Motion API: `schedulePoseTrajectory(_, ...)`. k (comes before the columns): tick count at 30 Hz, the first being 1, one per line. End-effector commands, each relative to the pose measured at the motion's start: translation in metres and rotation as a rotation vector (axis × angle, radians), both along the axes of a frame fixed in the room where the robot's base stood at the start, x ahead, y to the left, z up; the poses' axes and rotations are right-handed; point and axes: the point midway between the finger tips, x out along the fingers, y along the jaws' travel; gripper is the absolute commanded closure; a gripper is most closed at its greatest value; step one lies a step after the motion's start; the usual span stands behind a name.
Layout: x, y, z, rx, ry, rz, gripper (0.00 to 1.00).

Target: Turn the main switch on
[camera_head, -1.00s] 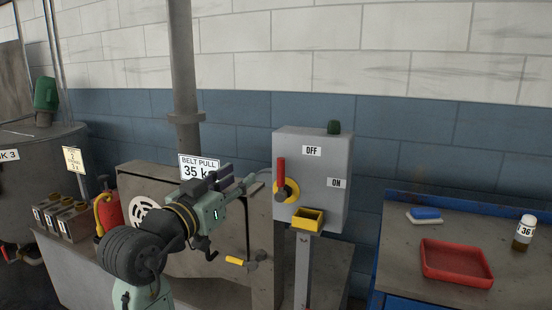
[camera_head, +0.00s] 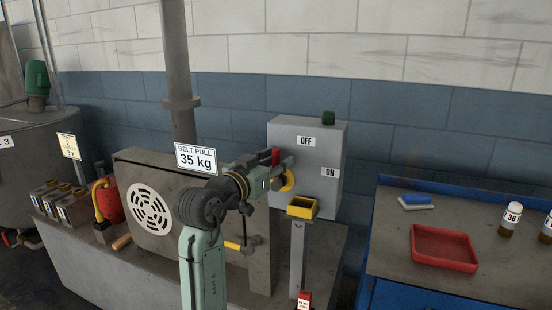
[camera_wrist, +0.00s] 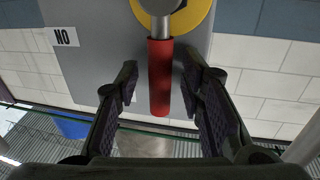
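My gripper (camera_head: 288,163) is at the box face and partly hides the disc. In the wrist view, the red handle (camera_wrist: 160,85) lies between the two open fingers of my gripper (camera_wrist: 159,80), with a gap visible on each side. The ON label (camera_wrist: 65,37) shows upside down there.
A yellow tray (camera_head: 302,208) juts out below the switch. A yellow-handled lever (camera_head: 234,246) sits below my arm. A blue bench with a red tray (camera_head: 443,250) and bottles (camera_head: 511,219) stands right. A belt pull sign (camera_head: 196,159) is behind my arm.

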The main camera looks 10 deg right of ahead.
Motion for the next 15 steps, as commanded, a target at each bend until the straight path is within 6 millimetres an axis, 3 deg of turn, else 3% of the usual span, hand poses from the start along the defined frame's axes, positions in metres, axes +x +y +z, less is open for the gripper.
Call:
schedulePoseTrajectory(6, 0.0001, -0.0001, -0.0003, 0.000, 0.000, 0.000, 0.65)
schedulePoseTrajectory(15, -0.0001, 0.0001, -0.0001, 0.000, 0.000, 0.000, 0.85)
